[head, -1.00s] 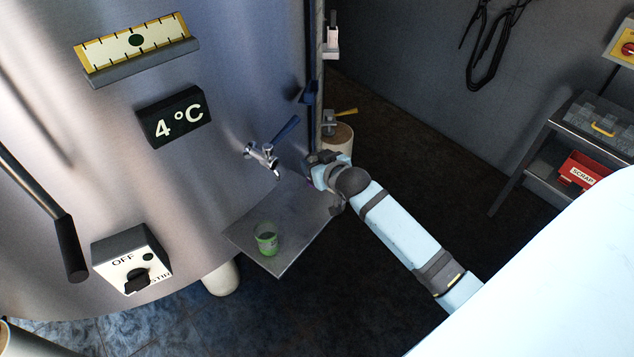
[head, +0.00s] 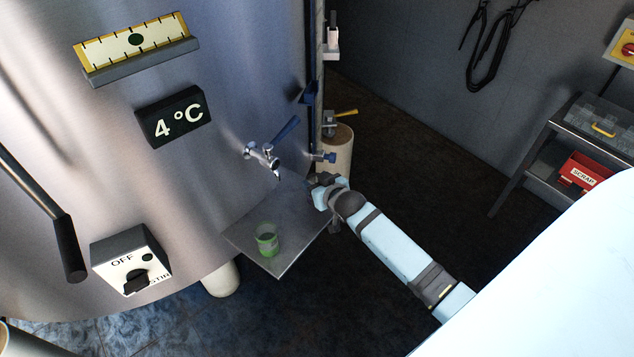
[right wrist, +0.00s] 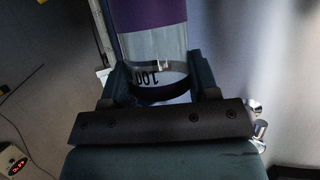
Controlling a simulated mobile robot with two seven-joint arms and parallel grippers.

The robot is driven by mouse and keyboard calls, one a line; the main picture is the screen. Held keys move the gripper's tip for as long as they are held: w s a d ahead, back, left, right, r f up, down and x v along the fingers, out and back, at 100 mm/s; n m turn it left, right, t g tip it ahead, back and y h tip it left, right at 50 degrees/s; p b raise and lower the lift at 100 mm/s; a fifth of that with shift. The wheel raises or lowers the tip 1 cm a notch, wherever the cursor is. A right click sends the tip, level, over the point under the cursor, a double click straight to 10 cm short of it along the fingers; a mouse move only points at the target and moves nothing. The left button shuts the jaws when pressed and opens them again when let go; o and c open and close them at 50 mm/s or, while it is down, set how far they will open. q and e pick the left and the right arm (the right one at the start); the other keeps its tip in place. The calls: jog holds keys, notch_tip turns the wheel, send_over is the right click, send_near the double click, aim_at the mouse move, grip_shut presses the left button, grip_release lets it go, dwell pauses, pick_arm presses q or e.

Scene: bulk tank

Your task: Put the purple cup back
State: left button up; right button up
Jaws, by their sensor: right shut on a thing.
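The purple cup shows in the right wrist view as a clear vessel with a purple band (right wrist: 152,14) and dark markings reading 100. My right gripper (right wrist: 152,82) is shut on its clear part, with one finger on each side. In the head view my right gripper (head: 316,184) is at the right edge of the metal shelf (head: 292,215), below and right of the tap (head: 262,155). The cup cannot be made out there. My left gripper is not in view.
A green cup (head: 267,241) stands on the shelf's front part. The steel tank (head: 225,85) rises behind it. A switch box (head: 131,264) is at lower left. A pale post with a yellow-handled valve (head: 346,112) stands behind my right arm. A cart (head: 540,150) is at right.

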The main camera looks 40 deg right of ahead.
jog(key=o, duration=1)
jog(key=shift+s+r, duration=0.15)
jog(key=d+v, duration=0.1)
jog(key=v, duration=1)
jog(key=s+a+f+n+g+y, duration=0.1)
jog(key=s+a+f+y, duration=0.1)
jog(key=s+a+f, duration=0.3)
jog(key=s+a+f+n+g+y, duration=0.1)
jog(key=s+a+f, duration=0.4)
jog(key=s+a, duration=0.6)
jog(key=shift+a+n+g+y, duration=0.3)
jog(key=shift+a+n+y, duration=0.3)
jog(key=shift+a+n, duration=0.2)
